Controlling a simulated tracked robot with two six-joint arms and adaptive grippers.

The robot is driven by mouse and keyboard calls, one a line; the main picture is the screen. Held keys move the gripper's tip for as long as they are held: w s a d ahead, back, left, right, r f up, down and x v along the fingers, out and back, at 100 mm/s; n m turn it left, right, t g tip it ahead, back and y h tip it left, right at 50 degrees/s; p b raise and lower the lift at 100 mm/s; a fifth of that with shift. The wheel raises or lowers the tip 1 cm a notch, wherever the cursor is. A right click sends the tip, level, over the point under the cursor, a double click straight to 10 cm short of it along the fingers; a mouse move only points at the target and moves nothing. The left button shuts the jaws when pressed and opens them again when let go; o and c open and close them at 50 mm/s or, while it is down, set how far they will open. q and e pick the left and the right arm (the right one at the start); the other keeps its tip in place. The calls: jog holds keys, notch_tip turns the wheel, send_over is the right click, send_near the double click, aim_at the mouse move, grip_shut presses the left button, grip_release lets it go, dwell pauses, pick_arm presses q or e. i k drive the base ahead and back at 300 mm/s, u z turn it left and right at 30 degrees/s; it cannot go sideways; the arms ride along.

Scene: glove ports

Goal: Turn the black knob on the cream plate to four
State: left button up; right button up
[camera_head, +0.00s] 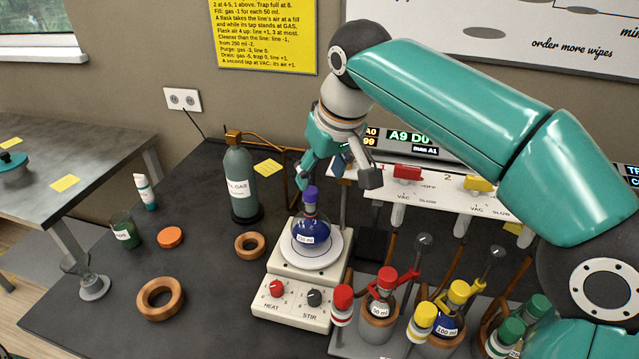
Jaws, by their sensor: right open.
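The cream hot plate (290,312) stands on the dark bench with a round white top. Its front has a red knob labelled HEAT (277,288) and a black knob labelled STIR (314,297). The black knob's setting is too small to read. A round flask (311,236) of blue liquid with a purple stopper sits on the plate. My right gripper (337,180) is open, above and behind the flask, well away from the black knob. I cannot tell whether a finger touches the stopper. My left gripper is not in view.
Red-, yellow- and green-capped vessels stand in a grey rack (395,345) close to the plate's right. A gas bottle (239,180) stands behind left. Cork rings (160,299) and an orange disc (170,237) lie left. The bench front left of the plate is clear.

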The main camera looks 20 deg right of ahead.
aim_at(314, 297)
jog(key=k, duration=1.5)
